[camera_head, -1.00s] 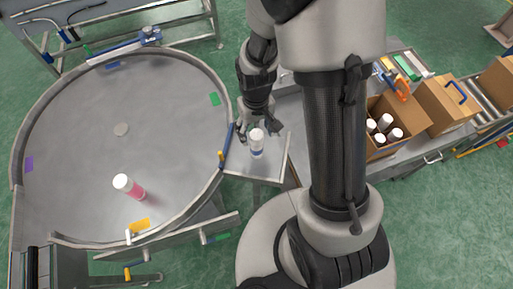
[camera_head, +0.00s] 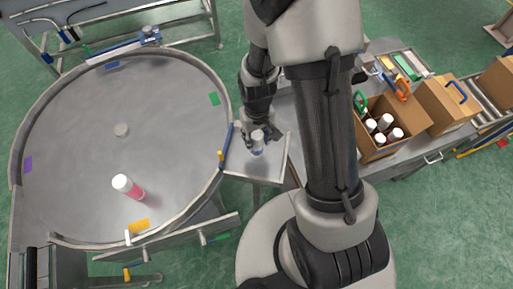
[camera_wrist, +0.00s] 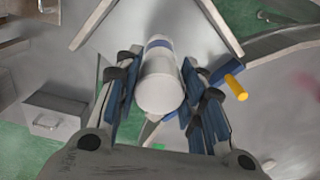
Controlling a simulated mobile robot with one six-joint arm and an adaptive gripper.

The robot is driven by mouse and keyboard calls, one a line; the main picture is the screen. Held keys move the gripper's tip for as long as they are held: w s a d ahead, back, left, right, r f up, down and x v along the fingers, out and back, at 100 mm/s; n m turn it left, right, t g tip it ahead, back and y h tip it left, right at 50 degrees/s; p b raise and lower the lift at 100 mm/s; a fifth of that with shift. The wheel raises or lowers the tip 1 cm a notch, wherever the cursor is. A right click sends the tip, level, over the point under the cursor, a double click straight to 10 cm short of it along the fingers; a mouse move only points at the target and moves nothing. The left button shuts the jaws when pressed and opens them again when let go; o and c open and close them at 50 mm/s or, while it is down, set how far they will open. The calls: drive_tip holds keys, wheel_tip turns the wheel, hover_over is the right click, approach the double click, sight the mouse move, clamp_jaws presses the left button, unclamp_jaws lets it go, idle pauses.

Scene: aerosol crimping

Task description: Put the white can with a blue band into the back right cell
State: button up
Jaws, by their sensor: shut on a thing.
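The white can with a blue band (camera_head: 257,147) stands upright on the small metal ledge (camera_head: 245,172) beside the round table. In the wrist view the can (camera_wrist: 160,85) lies between the two finger pads, its blue band (camera_wrist: 159,44) near the far end. My gripper (camera_head: 259,136) is shut on the can, its fingers partly covering it in the head view. The open cardboard box (camera_head: 376,155) to the right holds several white-topped cans (camera_head: 385,121). My arm stands just left of the box, and its cell walls are hard to make out.
A blue bar with a yellow end (camera_head: 225,147) edges the ledge. A second cardboard box (camera_head: 445,103) stands right of the open one.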

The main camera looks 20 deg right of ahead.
clamp_jaws()
drive_tip(key=shift+r, duration=0.1)
idle(0.3)
